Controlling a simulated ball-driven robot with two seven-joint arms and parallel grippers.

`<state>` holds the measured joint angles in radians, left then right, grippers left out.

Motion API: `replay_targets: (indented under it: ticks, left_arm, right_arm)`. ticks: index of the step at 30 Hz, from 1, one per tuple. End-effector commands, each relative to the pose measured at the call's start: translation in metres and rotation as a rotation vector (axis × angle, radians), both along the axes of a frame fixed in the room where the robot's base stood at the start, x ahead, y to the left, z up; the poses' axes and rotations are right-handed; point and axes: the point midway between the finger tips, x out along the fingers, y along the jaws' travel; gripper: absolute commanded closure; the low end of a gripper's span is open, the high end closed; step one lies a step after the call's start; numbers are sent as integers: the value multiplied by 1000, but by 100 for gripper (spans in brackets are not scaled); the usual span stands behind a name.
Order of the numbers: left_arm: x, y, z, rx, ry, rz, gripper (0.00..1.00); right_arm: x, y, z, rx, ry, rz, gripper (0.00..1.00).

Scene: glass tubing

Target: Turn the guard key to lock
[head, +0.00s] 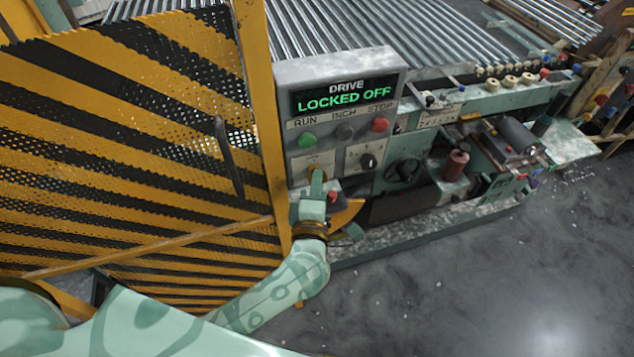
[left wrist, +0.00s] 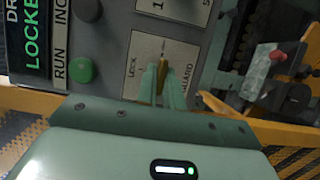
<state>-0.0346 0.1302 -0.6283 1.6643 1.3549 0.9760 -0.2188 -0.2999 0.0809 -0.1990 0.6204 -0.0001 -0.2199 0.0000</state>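The guard key (head: 313,173) is a small yellow-brass key low on the left of the grey control panel (head: 333,72). In the left wrist view the key (left wrist: 162,72) stands up from a pale plate (left wrist: 140,52) marked LOCK and GUARD. My left gripper (head: 317,182) is at the key, and its pale green fingers (left wrist: 162,86) close on the key from both sides. The fingers hide the key's lower part and some of the plate's lettering. My right gripper is out of view.
A green button (head: 307,141) and a red button (head: 380,125) sit above the key, with a black selector knob (head: 368,161) to its right. A yellow-and-black striped mesh guard (head: 130,110) stands close on the left. Open floor (head: 480,290) lies at lower right.

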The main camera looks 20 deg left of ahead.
Motion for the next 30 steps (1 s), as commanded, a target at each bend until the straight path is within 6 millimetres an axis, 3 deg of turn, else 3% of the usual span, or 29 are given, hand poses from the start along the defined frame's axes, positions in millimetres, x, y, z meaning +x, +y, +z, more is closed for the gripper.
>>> replay_targets:
  ticks: [8, 14, 30]
  left_arm:
    - [0, 0, -3, -24, -14, 0, 100]
    - [0, 0, -6, -104, -67, 0, 100]
    - [1, -1, -12, -509, -339, 1, 100]
  right_arm:
    - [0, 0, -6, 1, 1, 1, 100]
    - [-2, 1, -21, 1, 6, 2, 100]
    - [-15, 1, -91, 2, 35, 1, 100]
